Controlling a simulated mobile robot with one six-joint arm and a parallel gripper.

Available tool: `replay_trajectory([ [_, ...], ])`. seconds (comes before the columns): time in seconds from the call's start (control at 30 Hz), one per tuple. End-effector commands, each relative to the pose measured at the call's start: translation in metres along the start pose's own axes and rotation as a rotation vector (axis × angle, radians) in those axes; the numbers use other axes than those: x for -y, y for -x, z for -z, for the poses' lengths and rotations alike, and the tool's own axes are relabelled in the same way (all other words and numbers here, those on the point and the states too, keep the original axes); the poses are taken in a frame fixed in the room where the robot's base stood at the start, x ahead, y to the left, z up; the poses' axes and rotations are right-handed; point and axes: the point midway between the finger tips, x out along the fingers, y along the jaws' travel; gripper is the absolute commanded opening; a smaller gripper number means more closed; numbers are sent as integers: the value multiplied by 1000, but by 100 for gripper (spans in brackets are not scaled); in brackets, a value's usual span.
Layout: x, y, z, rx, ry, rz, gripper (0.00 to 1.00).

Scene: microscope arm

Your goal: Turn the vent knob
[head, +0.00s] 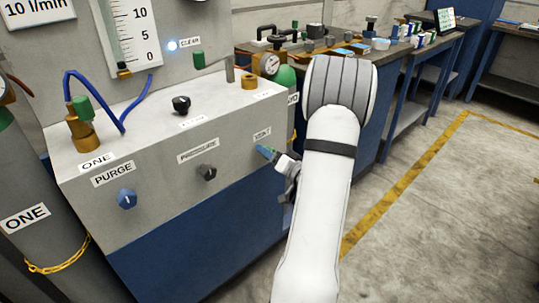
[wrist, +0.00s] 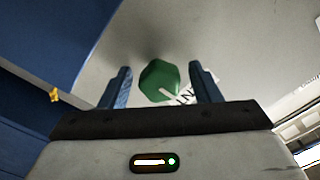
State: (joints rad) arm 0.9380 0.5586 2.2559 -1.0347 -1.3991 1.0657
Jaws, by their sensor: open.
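The vent knob (wrist: 159,81) is green and faceted and sits on the pale panel face. In the wrist view it shows between the two blue fingers of my gripper (wrist: 160,68), which is open. In the head view my gripper (head: 266,153) is at the panel's right end, just below the VENT label (head: 262,134). The knob is hidden there behind the gripper, and I cannot tell how deep the fingers reach around it.
A blue PURGE knob (head: 127,199) and a black PRESSURE knob (head: 207,172) are to the left on the same panel. A black knob (head: 181,104) and a brass fitting with a blue hose (head: 82,128) stand on top. A workbench (head: 400,62) with small items is behind my arm.

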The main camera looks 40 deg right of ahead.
Motion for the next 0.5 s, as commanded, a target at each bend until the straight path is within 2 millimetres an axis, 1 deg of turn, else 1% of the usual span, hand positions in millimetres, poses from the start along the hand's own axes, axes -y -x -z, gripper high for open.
replay_trajectory([
  [0.03, 0, 0, 0, 0, 0, 0, 57],
  [0.07, 0, 0, 0, 0, 0, 0, 54],
  [0.5, 0, 0, 0, 1, 1, 1, 18],
])
